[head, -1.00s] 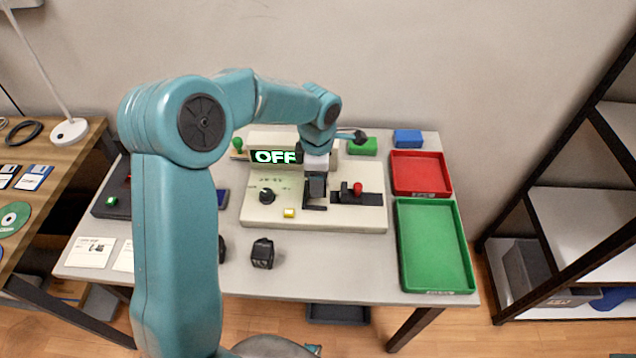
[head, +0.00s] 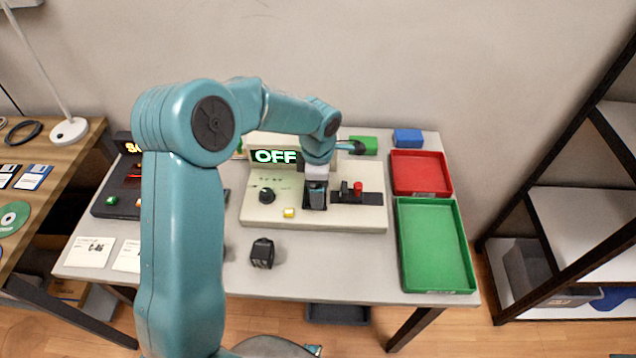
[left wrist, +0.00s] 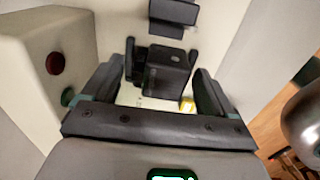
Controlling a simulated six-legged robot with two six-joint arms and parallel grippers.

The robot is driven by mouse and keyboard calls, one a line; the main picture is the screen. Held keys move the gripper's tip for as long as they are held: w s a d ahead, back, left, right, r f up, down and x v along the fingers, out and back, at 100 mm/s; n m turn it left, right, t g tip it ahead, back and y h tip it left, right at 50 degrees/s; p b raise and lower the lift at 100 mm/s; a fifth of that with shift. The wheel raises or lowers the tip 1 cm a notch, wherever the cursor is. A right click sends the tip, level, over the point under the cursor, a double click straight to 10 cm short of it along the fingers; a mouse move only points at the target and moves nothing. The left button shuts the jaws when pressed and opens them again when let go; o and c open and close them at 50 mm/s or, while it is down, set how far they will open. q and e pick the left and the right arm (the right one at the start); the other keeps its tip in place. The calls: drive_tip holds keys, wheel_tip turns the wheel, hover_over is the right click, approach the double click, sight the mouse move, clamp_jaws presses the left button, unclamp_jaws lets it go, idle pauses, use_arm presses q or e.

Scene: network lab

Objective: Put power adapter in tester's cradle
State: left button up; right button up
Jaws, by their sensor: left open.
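The tester (head: 270,214) is a cream panel with a green "OFF" display (head: 276,156), a black knob, a yellow button (head: 289,212) and a red-knobbed black slide (head: 358,189). My left gripper (head: 315,204) points down over its middle and hides the cradle in the head view. In the left wrist view its two fingers (left wrist: 163,70) are open, one on each side of a black block, apparently the power adapter (left wrist: 166,74). The block stands at the panel among dark cradle walls; how deep it sits is unclear. My right gripper is not in view.
Another black adapter-like block (head: 262,253) lies on the table in front. A red tray (head: 420,192) and a green tray (head: 435,285) stand at right; green and blue blocks (head: 408,138) lie behind. A dark device with lit digits (head: 117,200) is at left, partly behind my arm.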

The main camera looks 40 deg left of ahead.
use_arm(q)
drive_tip(key=shift+r, duration=0.35)
wheel_tip(320, 180, up, 12)
drive_tip(key=shift+s+f, duration=0.2)
drive_tip(key=shift+f, duration=0.05)
drive_tip(key=shift+d, duration=0.1)
